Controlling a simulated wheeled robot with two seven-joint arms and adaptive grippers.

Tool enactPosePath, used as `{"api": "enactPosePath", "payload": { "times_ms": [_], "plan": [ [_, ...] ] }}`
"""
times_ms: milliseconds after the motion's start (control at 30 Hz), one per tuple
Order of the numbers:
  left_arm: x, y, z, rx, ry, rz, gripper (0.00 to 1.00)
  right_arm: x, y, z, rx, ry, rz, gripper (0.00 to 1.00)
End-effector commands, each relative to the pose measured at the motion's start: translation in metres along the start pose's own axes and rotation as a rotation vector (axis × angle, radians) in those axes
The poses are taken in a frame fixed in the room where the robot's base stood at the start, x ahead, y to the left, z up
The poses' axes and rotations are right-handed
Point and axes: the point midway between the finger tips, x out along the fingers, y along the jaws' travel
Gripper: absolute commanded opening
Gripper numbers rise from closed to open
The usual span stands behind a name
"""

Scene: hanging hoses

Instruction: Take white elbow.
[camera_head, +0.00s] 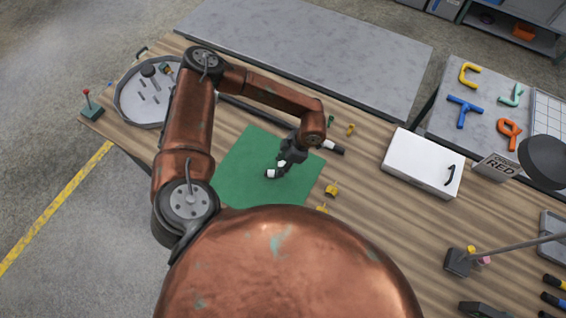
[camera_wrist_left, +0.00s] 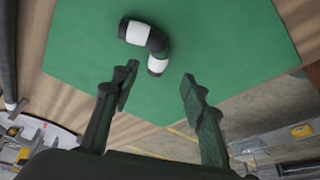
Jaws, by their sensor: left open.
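The white elbow (camera_wrist_left: 157,41) is a bent piece with a black middle and white ends. It lies on the green mat (camera_wrist_left: 230,40), in front of my left gripper's fingertips in the left wrist view. My right gripper is not in view.
A round grey tray (camera_head: 125,105) stands at the far left of the wooden table. A white box (camera_head: 424,160) with a black handle, yellow pieces (camera_head: 332,190) and a lamp base (camera_head: 457,262) are to the right. Coloured pipe shapes (camera_head: 463,110) lie on a grey board.

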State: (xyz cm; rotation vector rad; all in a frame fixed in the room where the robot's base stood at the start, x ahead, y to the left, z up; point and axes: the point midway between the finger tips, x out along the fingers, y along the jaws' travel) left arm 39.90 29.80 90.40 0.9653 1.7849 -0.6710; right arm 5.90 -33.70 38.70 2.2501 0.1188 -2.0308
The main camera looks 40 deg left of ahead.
Motion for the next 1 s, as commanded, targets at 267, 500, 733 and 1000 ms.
{"api": "enactPosePath", "payload": {
  "times_ms": [267, 500, 733, 1000],
  "plan": [
    [0.027, 0.001, 0.003, 0.009, 0.001, 0.002, 0.41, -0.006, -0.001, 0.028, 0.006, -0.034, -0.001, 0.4],
    [0.062, 0.005, 0.001, 0.007, 0.002, 0.001, 0.41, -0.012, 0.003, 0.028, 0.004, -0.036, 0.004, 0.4],
    [0.074, 0.006, 0.001, 0.005, 0.0, 0.001, 0.41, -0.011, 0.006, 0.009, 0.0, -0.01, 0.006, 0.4],
    [0.073, 0.006, 0.0, 0.005, 0.0, 0.0, 0.32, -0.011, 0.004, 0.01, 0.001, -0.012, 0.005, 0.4]
  ]
}}
